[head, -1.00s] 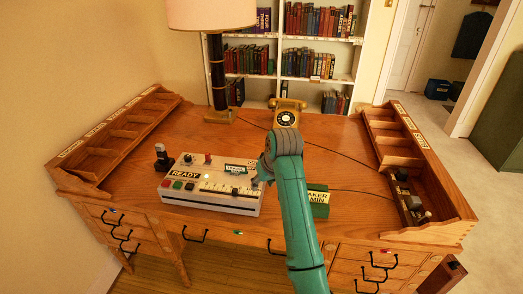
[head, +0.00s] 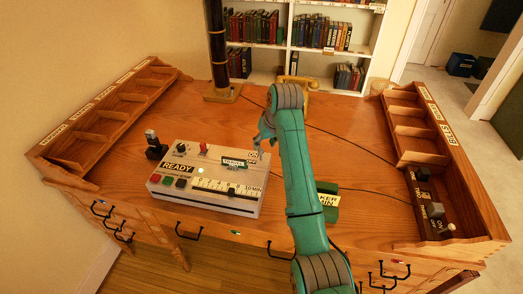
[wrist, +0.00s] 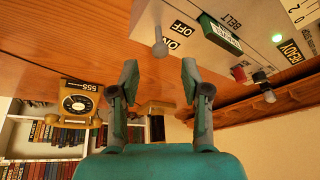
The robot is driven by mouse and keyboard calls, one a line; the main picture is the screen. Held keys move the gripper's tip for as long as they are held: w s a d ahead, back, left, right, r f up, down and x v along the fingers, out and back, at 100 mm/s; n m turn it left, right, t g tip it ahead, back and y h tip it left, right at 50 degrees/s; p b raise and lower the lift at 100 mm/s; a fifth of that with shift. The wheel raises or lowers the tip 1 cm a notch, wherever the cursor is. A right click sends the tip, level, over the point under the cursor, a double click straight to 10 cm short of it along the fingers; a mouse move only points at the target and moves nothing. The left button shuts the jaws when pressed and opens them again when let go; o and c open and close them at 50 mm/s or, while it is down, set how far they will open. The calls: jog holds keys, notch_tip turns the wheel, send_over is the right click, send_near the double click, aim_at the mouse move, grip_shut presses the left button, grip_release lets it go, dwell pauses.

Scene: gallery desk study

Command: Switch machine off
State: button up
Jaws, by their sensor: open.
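The machine (head: 210,172) is a white box on the desk with a READY label, coloured buttons, a slider scale and a red-capped switch. In the wrist view, its panel (wrist: 265,20) appears upside down at top right, with a green light lit beside READY. A silver ball-tipped lever (wrist: 160,46) stands by the ON and OFF labels at the machine's corner. My gripper (wrist: 159,72) is open and empty; the lever shows between and beyond its fingertips. In the head view my gripper (head: 262,138) is above the machine's back right corner, apart from it.
A green box (head: 328,200) sits right of the machine, partly behind my arm. A black joystick-like device (head: 154,146) stands at its left. A yellow telephone (wrist: 80,102) and a lamp (head: 218,60) are behind. Wooden pigeonhole racks (head: 115,110) line both desk sides.

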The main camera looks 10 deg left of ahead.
aim_at(262, 150)
jog(key=x, duration=0.6)
jog(key=shift+w+a+f, duration=0.1)
jog(key=shift+f, duration=0.15)
grip_shut()
